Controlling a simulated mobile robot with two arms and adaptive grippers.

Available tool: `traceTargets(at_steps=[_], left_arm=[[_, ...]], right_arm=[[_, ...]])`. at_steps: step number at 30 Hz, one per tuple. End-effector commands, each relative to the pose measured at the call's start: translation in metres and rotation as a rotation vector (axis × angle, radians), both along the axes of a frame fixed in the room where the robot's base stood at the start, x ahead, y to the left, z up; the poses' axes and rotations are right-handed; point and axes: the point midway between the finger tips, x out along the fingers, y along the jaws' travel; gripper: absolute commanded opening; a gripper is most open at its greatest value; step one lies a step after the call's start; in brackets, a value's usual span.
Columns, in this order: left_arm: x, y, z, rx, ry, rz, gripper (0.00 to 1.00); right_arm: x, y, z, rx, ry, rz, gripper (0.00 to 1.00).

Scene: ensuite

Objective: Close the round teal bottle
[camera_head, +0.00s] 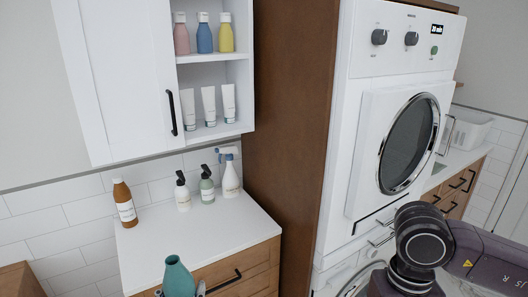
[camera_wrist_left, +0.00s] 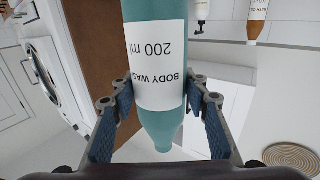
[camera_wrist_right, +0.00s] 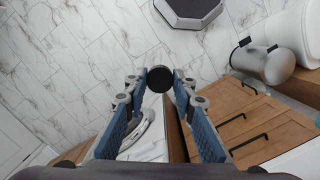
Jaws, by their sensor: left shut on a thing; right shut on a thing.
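The round teal bottle (camera_head: 179,279) stands at the bottom of the head view, its bare, narrow neck upward and no cap on it. In the left wrist view the bottle (camera_wrist_left: 157,118) shows a white body wash label. My left gripper (camera_wrist_left: 158,92) is shut on its sides; the gripper (camera_head: 181,291) is only partly visible in the head view. In the right wrist view my right gripper (camera_wrist_right: 159,80) is shut on a small round black cap (camera_wrist_right: 160,79), held at its fingertips, apart from the bottle. The right fingers do not show in the head view.
A white counter (camera_head: 160,238) holds a brown bottle (camera_head: 124,205), two pump bottles and a spray bottle (camera_head: 230,178). An open shelf (camera_head: 210,56) holds more bottles and tubes. A white washer or dryer (camera_head: 375,150) stands right. The right wrist view shows a bin (camera_wrist_right: 265,62) and wooden drawers.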

Motion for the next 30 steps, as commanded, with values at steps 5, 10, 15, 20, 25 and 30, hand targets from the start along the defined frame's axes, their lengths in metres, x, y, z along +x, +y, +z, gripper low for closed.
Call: traceTargets(at_steps=[5,10,15,20,25,30], left_arm=[[0.000,-0.001,0.002,0.000,-0.005,-0.003,0.00],[-0.001,-0.010,0.001,0.003,-0.006,-0.050,0.00],[-0.004,-0.034,-0.003,0.006,-0.006,-0.171,0.00],[-0.008,-0.062,-0.006,0.007,-0.007,-0.310,0.00],[-0.012,-0.091,-0.011,0.007,-0.006,-0.458,0.00],[-0.016,-0.118,-0.015,0.006,-0.005,-0.593,0.00]], right_arm=[[0.000,0.000,0.000,0.000,0.000,-0.001,0.17],[0.000,0.000,0.000,0.000,0.000,-0.002,0.17],[0.000,0.000,0.000,0.000,0.000,-0.002,0.17],[0.000,0.000,0.000,0.000,0.000,-0.002,0.17],[0.000,0.000,0.000,0.000,0.000,-0.002,0.17],[0.000,0.000,0.000,0.000,0.000,-0.002,0.17]])
